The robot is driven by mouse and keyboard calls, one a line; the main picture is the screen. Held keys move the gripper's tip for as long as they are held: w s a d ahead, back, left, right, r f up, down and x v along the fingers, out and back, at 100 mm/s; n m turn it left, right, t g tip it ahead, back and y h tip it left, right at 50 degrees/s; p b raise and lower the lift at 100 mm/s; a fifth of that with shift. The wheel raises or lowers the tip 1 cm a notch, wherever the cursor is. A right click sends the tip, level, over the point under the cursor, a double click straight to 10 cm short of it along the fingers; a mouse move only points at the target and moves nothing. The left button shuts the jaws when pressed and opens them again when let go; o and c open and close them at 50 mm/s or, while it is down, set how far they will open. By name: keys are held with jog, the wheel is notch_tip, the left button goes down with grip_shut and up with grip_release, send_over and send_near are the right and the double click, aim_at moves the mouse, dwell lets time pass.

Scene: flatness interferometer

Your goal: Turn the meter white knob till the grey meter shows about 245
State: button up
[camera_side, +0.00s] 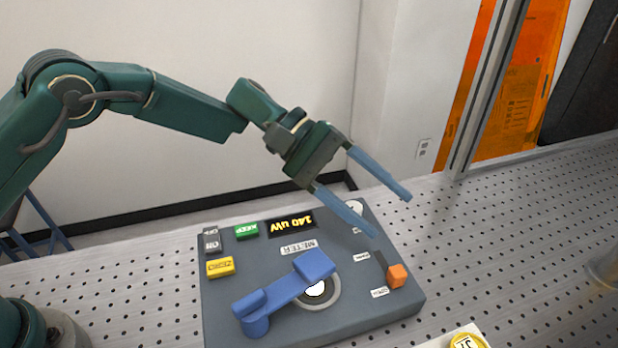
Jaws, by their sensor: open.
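The meter display (290,224) is a black window on the grey panel (225,318). Its yellow digits stand upside down in this view and read 140 uW. A small METER label (299,247) lies just below it. A white round knob (354,206) sits at the panel's far right corner, partly hidden behind one of my blue fingers. My gripper (390,215) is open and empty, its two long fingers reaching down to the right, seen above the panel's right edge. I cannot tell its exact height over the panel.
A blue lever arm (285,290) crosses a grey ring with a white disc (316,290). An orange slider knob (397,275), a green button (246,230) and a yellow button (220,267) are on the panel. A yellow round piece (466,341) lies front right.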

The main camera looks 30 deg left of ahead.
jog(key=a+n+t, duration=0.1)
jog(key=n, duration=0.2)
jog(key=w+a+f+n+t, duration=0.1)
jog(key=n, duration=0.2)
jog(key=w+a+n+h, duration=0.1)
jog(key=n, duration=0.1)
jog(key=shift+f+n+t, duration=0.2)
jog(key=shift+n+t, duration=0.2)
jog(key=a+f+n+t, duration=0.1)
jog(key=a+n, duration=0.1)
jog(key=n, duration=0.1)
jog(key=a+f+n+t+y, duration=0.1)
jog(key=a+n, duration=0.1)
jog(key=n, duration=0.1)
jog(key=a+f+n+t, duration=0.1)
jog(key=a+f+n, duration=0.1)
jog(key=n, duration=0.1)
jog(key=shift+w+a+t+y, duration=0.25)
jog(key=shift+a+t+y, duration=0.05)
jog(key=shift+w+d, duration=0.2)
jog(key=shift+w, duration=0.05)
jog(key=shift+x, duration=2.2)
grip_shut()
